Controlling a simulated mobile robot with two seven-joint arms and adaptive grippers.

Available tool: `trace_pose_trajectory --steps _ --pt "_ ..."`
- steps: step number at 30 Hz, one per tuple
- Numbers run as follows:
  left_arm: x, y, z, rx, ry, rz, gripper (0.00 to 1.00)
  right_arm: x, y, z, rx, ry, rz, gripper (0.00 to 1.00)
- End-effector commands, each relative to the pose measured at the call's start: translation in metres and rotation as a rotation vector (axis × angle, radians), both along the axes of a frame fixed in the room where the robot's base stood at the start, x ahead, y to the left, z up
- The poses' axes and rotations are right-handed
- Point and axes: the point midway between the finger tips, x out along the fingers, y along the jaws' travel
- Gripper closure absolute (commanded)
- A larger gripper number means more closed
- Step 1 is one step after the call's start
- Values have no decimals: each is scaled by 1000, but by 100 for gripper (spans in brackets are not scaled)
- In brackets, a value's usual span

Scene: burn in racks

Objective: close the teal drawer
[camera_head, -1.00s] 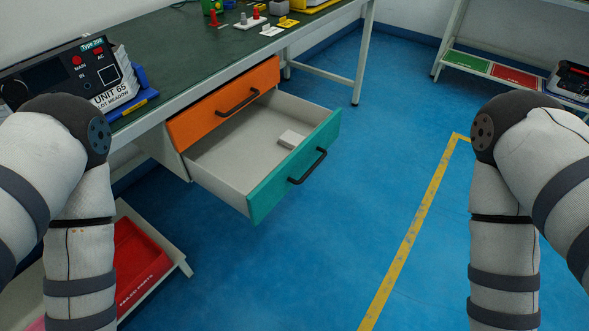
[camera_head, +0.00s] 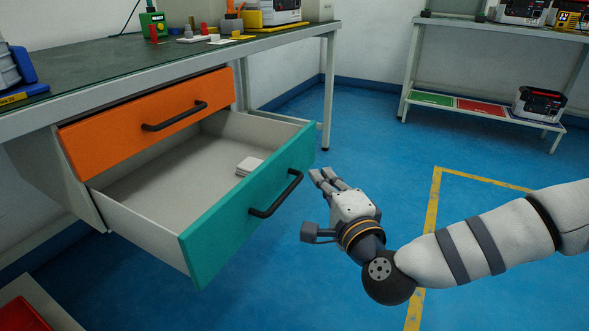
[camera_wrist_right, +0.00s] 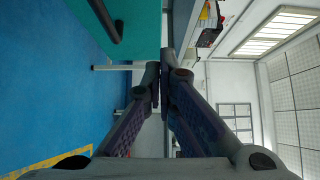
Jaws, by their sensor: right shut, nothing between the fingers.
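The teal drawer (camera_head: 225,230) is pulled well out below the orange drawer (camera_head: 140,125), with its black handle (camera_head: 275,195) on the front. A small pale block (camera_head: 249,165) lies inside it. My right gripper (camera_head: 322,176) is just to the right of the teal front, apart from the handle in the head view. In the right wrist view the gripper (camera_wrist_right: 161,70) has its fingers together with nothing between them. The teal front (camera_wrist_right: 142,25) and its handle (camera_wrist_right: 103,18) show at the upper left there. My left gripper is not in view.
The green-topped workbench (camera_head: 85,75) stands over the drawers and carries small devices. A red bin (camera_head: 22,315) is at the lower left. A shelf rack (camera_head: 480,110) stands at the back right. Blue floor with a yellow line (camera_head: 433,210) is open to the right.

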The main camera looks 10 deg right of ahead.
Motion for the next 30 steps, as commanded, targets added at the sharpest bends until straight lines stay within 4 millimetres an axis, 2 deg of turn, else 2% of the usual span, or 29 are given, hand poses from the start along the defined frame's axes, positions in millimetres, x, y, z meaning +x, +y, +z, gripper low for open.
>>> trace_pose_trajectory --steps 7,12,18,30 --pt "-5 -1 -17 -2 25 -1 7 54 9 -6 -2 4 1 100" --pt "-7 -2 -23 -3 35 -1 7 71 31 -5 -2 6 4 100" --pt "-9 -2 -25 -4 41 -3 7 79 42 -3 -2 7 3 100" --pt "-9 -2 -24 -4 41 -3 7 80 43 -2 -3 6 3 100"
